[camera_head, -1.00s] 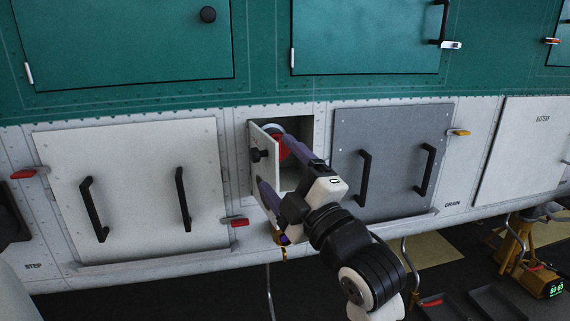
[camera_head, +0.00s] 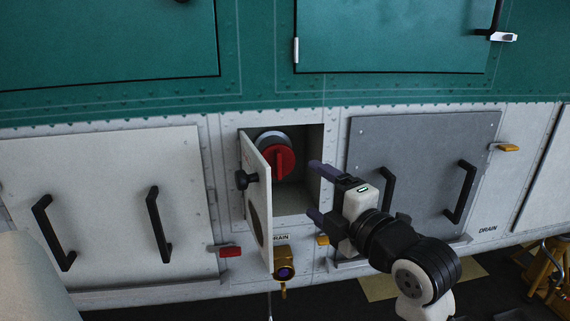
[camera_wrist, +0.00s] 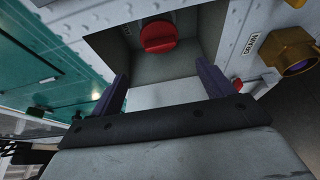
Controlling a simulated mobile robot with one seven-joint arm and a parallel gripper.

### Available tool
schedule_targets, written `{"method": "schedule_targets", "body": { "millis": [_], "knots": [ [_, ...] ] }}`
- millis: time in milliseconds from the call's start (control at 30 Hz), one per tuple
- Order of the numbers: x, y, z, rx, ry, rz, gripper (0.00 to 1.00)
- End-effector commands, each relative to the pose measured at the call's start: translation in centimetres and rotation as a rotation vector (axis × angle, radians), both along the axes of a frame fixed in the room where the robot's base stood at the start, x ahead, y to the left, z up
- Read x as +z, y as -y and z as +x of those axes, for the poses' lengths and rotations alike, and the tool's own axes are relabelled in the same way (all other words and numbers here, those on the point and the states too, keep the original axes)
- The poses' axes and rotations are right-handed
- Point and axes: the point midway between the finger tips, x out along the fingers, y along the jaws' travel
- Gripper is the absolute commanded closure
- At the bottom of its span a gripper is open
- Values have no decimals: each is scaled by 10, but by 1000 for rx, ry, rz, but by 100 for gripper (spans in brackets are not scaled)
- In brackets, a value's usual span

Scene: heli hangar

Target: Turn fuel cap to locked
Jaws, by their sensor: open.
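The red fuel cap (camera_head: 279,161) sits inside a square recess in the white hull panel, on a grey round neck. Its raised grip bar stands about upright in the head view. The recess's small white door (camera_head: 257,205) is swung open on the left, with a black knob (camera_head: 246,179). My gripper (camera_head: 314,192) is open and empty, to the right of and below the cap, at the recess's right edge and apart from the cap. In the wrist view the red cap (camera_wrist: 158,36) shows beyond and above the two purple fingers (camera_wrist: 165,82).
A brass drain fitting (camera_head: 284,265) sticks out below the recess. A grey panel (camera_head: 415,165) with black handles is at the right, close to my arm. A white panel with handles (camera_head: 100,210) is at the left. Red and yellow latches sit on the hull.

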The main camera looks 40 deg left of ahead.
Motion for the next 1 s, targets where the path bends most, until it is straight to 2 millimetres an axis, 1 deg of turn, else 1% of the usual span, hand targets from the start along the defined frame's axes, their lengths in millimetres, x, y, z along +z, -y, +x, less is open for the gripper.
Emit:
{"method": "schedule_targets", "body": {
  "millis": [33,300,500,700,1000],
  "knots": [
    [2,-10,2,4,-3,-1,20],
    [2,-66,19,5,-3,-2,20],
    [2,-97,31,3,-3,-1,20],
    [1,-112,36,1,0,-1,20],
    [0,-114,37,0,1,1,20]
  ]
}}
